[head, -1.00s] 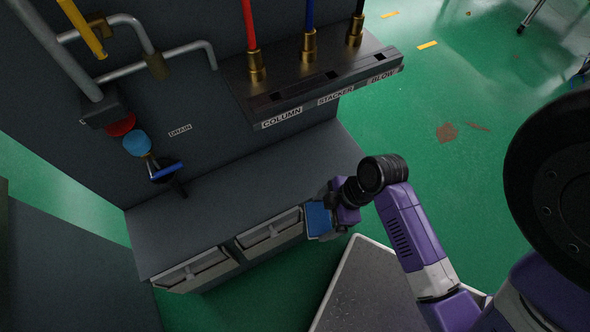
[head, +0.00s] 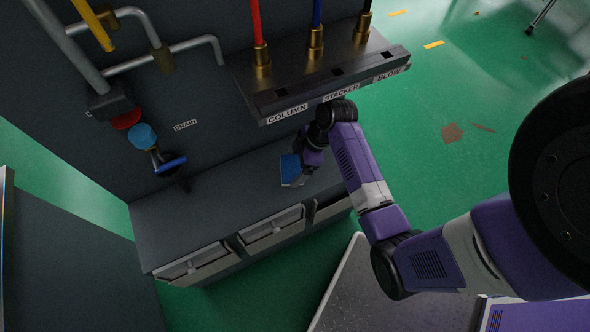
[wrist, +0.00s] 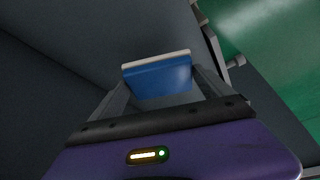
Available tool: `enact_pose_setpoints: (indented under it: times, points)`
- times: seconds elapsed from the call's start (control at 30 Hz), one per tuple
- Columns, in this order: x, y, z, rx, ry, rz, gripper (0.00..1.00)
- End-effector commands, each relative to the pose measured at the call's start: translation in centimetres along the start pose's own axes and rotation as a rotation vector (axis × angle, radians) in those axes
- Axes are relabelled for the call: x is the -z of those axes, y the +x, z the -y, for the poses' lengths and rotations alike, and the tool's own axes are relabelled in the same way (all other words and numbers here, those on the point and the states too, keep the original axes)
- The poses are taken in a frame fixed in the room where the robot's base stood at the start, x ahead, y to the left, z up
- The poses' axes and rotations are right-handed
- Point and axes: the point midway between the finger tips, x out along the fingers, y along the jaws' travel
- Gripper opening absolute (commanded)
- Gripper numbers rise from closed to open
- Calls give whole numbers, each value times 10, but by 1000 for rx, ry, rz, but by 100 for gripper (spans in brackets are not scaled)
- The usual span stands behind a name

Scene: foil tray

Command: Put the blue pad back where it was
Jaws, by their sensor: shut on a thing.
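The blue pad (wrist: 158,77) has a pale layer along one edge. It is between the two fingers of my gripper (wrist: 160,85) in the wrist view, and the gripper is shut on it. In the head view the pad (head: 290,169) shows at the left of my gripper (head: 298,175), over the right part of the grey bench top (head: 220,205). I cannot tell whether the pad touches the bench top. Part of the pad is hidden by the gripper.
Drawer-like bins (head: 272,229) sit in the bench front. Above the bench is a metal manifold (head: 320,85) with labels COLUMN, STACKER and BLOW. A blue-handled drain valve (head: 170,165) is on the wall at left. The bench top's middle is clear.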

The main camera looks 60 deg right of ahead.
Motion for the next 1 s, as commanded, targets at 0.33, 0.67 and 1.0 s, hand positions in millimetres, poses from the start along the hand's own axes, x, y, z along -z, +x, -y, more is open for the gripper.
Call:
enact_pose_setpoints:
  times: [0.33,0.67,1.0]
  points:
    - [-15,35,-1,0,0,0,58]
    - [-15,40,-4,-1,-1,-1,58]
    - [-16,42,-3,-1,-1,0,100]
